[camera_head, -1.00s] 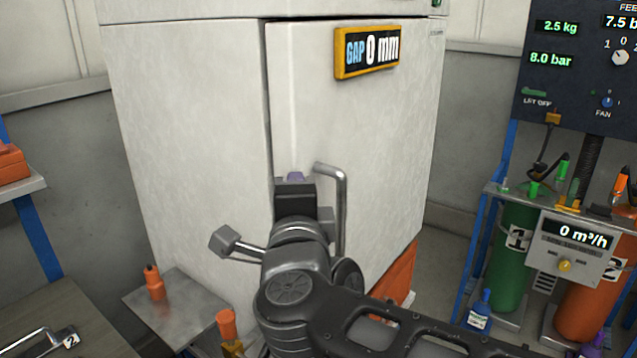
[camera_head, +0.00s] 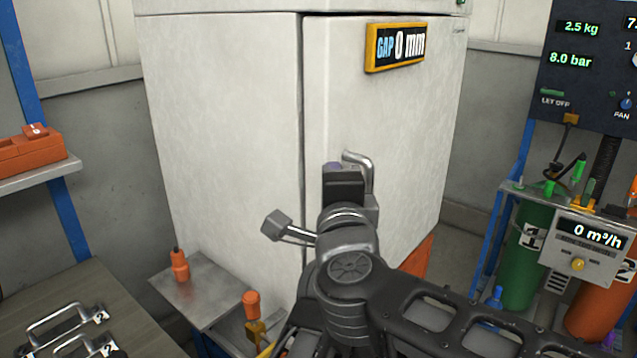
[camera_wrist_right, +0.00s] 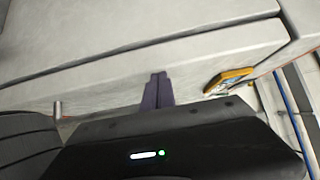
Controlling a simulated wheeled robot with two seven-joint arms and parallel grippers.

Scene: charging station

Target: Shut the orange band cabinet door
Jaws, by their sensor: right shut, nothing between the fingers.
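The white cabinet door (camera_head: 425,130) has an orange band (camera_head: 416,258) along its bottom and looks flush with the cabinet front. A yellow-framed sign (camera_head: 395,47) on it reads "GAP 0 mm"; the sign also shows in the right wrist view (camera_wrist_right: 228,80). The bent metal handle (camera_head: 366,168) is partly hidden by my right gripper (camera_head: 334,168). That gripper is in front of the door, just left of the handle in the head view. Its purple fingers (camera_wrist_right: 157,90) are together and empty, pointing at the door; I cannot tell whether they touch it. My left gripper is out of view.
A small metal shelf (camera_head: 205,295) with an orange-capped item (camera_head: 179,265) stands at the cabinet's lower left. A bench with metal handles (camera_head: 65,322) is at bottom left. A gas cylinder rack (camera_head: 515,210) and panel stand at right.

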